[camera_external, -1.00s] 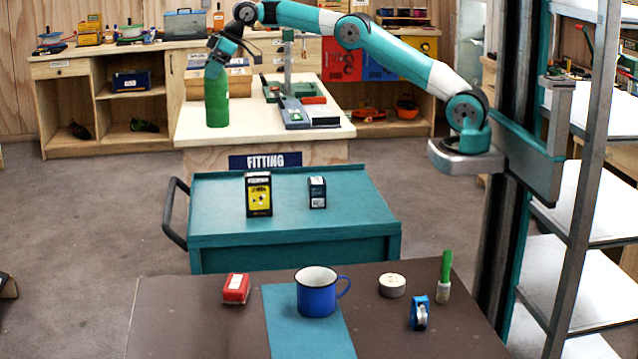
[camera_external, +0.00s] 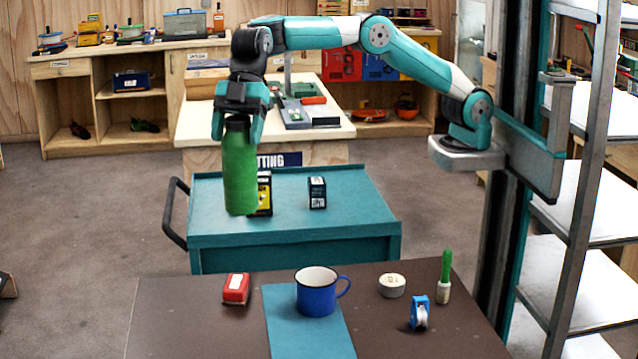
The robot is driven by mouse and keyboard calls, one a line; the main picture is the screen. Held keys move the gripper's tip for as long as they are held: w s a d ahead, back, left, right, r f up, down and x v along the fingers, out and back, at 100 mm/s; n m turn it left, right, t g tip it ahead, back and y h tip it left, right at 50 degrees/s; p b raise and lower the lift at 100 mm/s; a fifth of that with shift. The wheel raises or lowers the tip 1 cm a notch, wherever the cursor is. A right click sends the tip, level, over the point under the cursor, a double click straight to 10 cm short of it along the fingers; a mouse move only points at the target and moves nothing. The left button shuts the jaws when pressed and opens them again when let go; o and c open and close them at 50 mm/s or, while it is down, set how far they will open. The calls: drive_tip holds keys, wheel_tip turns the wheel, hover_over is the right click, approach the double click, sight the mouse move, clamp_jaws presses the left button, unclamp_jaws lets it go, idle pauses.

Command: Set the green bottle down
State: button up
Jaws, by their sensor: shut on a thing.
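The green bottle (camera_external: 239,172) is upright and held by its top in my gripper (camera_external: 239,118). The gripper is shut on it, with a finger on each side of the bottle's neck. The bottle hangs in front of the yellow and black box and hides its left part. Its base appears over the teal cart top (camera_external: 285,222). I cannot tell exactly how high it is above the cart.
On the cart stand the yellow and black box (camera_external: 265,195) and a small dark box (camera_external: 317,192). The brown table (camera_external: 180,322) in front carries a blue mug (camera_external: 317,292), a red box (camera_external: 236,288), a white tape roll (camera_external: 391,285), a blue tape dispenser (camera_external: 419,313) and a green-handled brush (camera_external: 445,278).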

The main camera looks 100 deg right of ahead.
drive_tip(key=s+a+n+g, duration=0.4)
drive_tip(key=s+a+n, duration=0.3)
drive_tip(key=s+a, duration=1.35)
wheel_tip(320, 180, down, 21)
drive_tip(key=p, duration=0.2)
drive_tip(key=shift+w+a+r+y, duration=0.15)
drive_tip(key=shift+a+y, duration=0.15)
drive_tip(key=shift+f+b, duration=0.35)
drive_tip(key=shift+b, duration=0.05)
drive_tip(key=o, duration=0.9)
drive_tip(key=shift+f, duration=0.1)
drive_tip(key=o, duration=0.5)
